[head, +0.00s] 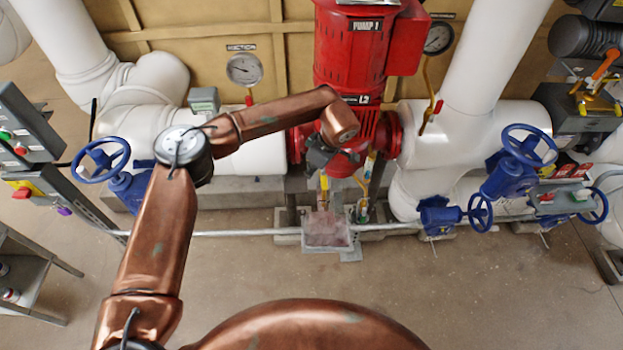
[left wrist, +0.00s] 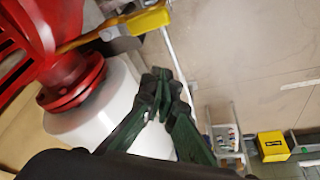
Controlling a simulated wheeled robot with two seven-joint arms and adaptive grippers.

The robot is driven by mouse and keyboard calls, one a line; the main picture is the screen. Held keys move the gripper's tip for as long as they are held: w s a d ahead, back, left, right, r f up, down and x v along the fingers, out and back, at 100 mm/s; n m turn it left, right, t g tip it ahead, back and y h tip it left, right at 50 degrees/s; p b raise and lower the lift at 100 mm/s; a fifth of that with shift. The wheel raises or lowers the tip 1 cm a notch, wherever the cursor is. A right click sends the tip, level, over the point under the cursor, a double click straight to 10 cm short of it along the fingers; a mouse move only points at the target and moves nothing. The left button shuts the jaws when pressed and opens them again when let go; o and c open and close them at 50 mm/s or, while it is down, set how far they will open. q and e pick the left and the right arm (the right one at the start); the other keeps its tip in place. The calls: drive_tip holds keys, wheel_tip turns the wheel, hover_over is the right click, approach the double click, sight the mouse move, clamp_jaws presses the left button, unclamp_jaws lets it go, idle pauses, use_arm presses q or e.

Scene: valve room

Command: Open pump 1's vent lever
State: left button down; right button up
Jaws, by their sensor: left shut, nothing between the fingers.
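Pump 1 (head: 348,50) is the red upright pump at the back middle, with a "PUMP 1" label. My left gripper (head: 322,158) is in front of its lower part, dark and partly hidden by my own wrist. In the left wrist view its two fingers (left wrist: 162,95) are together with nothing between them. A yellow lever handle (left wrist: 140,22) lies near a red pump flange (left wrist: 72,85), apart from the fingertips. In the head view a yellow piece (head: 324,183) shows just below the gripper. I cannot tell whether it is the same handle. My right gripper is out of view.
White pipes (head: 470,75) stand on both sides of the pump. Blue handwheels (head: 100,160) are at left and right (head: 530,145). A small tray (head: 327,238) sits below the pump. In the wrist view a yellow box (left wrist: 272,146) is on the floor. The front floor is clear.

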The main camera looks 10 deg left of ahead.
use_arm(q)
drive_tip(key=v, duration=0.2)
drive_tip(key=w+v, duration=0.1)
drive_tip(key=v, duration=0.2)
drive_tip(key=shift+d+r, duration=0.3)
drive_tip(key=shift+w+a, duration=0.1)
